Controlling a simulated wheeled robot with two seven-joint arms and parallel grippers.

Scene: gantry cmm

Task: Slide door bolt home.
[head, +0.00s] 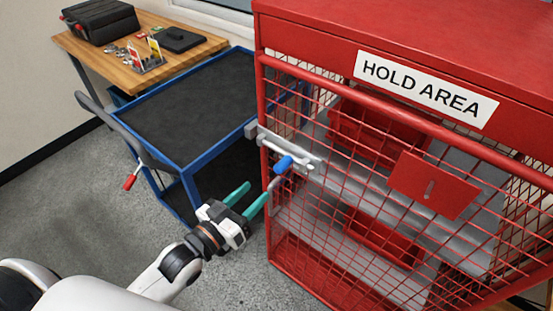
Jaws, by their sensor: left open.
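The red mesh cage door (340,205) of the hold area cabinet stands at the right in the head view. A grey metal bolt (290,150) is mounted at the door's left edge, with a blue knob (284,165) on its handle. A grey catch (251,131) shows at the cabinet's left edge, near the bolt's end. How far the bolt reaches into it is too small to tell. My left gripper (247,199) is open and empty, its green fingers just below and left of the blue knob, apart from it. My right gripper is not in view.
A blue cart (195,107) with a black top and a push handle (112,123) stands left of the cabinet. A wooden bench (78,48) with a black case is behind it. A red plate (432,185) is on the mesh. The grey floor at the left is clear.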

